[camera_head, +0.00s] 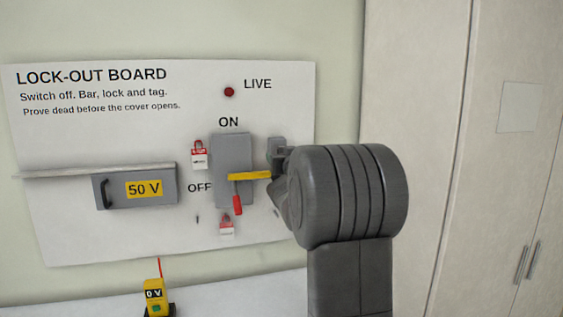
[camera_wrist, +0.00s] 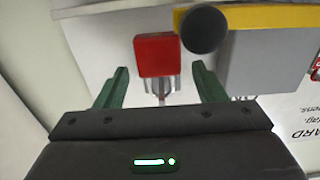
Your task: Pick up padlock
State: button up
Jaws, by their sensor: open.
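A red padlock (camera_wrist: 156,55) shows in the wrist view, with thin metal rods like a shackle at its lower end. My gripper (camera_wrist: 160,68) is open, with one green finger to each side of the padlock's lower part. The fingers look apart from it, and I cannot tell how deep they reach. In the head view my arm hides this padlock and the fingers. A yellow bar (camera_head: 249,176) lies across the grey switch box (camera_head: 232,152), and its dark round end shows near the padlock in the wrist view. The red switch handle (camera_head: 237,205) points down.
The lock-out board (camera_head: 80,230) carries a red tag-like lock (camera_head: 199,158) left of the switch and another (camera_head: 227,227) below it. A grey 50 V cover (camera_head: 110,190) sits under a ledge. A yellow tester (camera_head: 154,295) stands below. Pale cabinet doors (camera_head: 500,200) are at right.

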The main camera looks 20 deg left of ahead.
jog(key=shift+s, duration=0.1)
jog(key=shift+c, duration=0.2)
jog(key=c, duration=1.1)
jog(key=shift+r, duration=0.1)
